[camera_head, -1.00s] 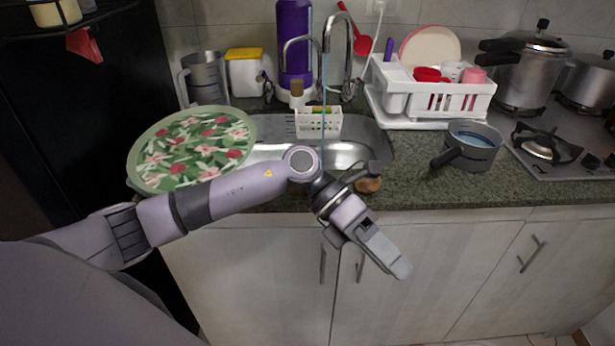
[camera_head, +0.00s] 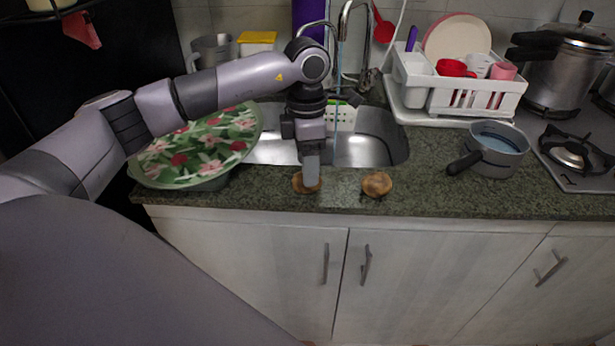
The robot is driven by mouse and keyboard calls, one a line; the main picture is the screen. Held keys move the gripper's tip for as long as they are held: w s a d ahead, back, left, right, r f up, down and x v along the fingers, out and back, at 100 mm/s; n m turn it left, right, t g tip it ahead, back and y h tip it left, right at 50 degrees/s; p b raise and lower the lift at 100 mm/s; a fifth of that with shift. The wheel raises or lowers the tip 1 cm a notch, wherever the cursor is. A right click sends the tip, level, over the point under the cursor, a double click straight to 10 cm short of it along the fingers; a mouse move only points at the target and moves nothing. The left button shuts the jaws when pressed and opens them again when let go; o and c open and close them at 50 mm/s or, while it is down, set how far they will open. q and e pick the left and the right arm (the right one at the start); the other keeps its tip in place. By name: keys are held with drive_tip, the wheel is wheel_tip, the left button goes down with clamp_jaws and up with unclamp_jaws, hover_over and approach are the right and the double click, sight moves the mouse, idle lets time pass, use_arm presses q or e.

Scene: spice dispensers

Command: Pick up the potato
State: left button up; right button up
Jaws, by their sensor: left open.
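Two brown potatoes lie on the front strip of the counter, before the sink. The left potato (camera_head: 299,184) is partly hidden behind my left gripper's finger. The right potato (camera_head: 377,184) is in full view, a short way to the right. My left gripper (camera_head: 312,181) points straight down at the left potato. It is open, with its fingers lined up one behind the other, so the gap between them is hidden. I cannot tell whether a finger touches the potato. My right gripper is not in view.
The steel sink (camera_head: 375,140) is just behind, with a faucet (camera_head: 343,50) and running water. A floral tray (camera_head: 205,145) fills the counter's left. A dish rack (camera_head: 455,95) and a saucepan (camera_head: 497,150) stand to the right. The counter right of the potatoes (camera_head: 425,195) is clear.

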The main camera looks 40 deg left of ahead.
use_arm(q)
drive_tip(key=shift+d+f, duration=0.15)
drive_tip(key=shift+f, duration=1.65)
drive_tip(key=c, duration=0.8)
drive_tip(key=shift+c, duration=0.2)
drive_tip(key=shift+r, duration=0.15)
